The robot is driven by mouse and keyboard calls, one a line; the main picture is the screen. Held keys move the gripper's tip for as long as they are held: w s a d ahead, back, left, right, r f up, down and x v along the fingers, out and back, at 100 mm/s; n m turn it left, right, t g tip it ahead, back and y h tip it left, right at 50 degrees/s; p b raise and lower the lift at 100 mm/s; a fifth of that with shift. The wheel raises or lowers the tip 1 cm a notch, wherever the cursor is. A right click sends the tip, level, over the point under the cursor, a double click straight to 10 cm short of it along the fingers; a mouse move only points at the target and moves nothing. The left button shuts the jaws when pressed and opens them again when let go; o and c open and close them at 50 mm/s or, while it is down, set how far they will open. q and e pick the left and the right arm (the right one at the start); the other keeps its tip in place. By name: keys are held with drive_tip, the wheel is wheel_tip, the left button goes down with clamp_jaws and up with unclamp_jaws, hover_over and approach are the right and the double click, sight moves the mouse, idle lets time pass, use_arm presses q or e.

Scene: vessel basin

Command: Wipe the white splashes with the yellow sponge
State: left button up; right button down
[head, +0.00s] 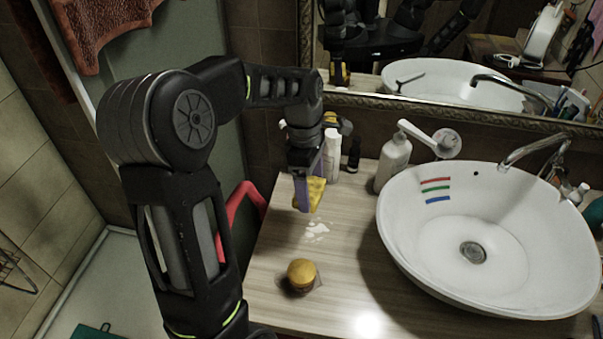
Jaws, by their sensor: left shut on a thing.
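The yellow sponge (316,192) is between the fingers of my left gripper (308,194), which is shut on it. The gripper points down and holds the sponge near the back left part of the wooden counter (345,270). The white splashes (317,230) lie on the counter just in front of the sponge, toward the camera. Whether the sponge touches the counter is hard to tell. My right gripper is not in view.
A round yellow-lidded jar (301,274) stands in front of the splashes. A white basin (480,240) fills the right side. A soap dispenser (393,162) and a white bottle (331,155) stand at the back, below the mirror (450,70). The counter between jar and basin is clear.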

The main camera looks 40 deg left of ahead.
use_arm(q)
drive_tip(key=shift+s+d+r+n+t, duration=0.2)
drive_tip(key=shift+s+d+n+t, duration=0.1)
drive_tip(key=shift+s+n+t, duration=0.25)
drive_tip(key=shift+w+a+f, duration=0.15)
drive_tip(key=shift+f, duration=0.05)
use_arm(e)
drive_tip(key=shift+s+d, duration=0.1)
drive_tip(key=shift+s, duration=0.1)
use_arm(q)
wheel_tip(320, 180, down, 5)
drive_tip(key=b, duration=0.4)
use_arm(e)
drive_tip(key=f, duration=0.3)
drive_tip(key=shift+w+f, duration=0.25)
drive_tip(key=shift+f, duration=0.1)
use_arm(q)
drive_tip(key=shift+r, duration=0.1)
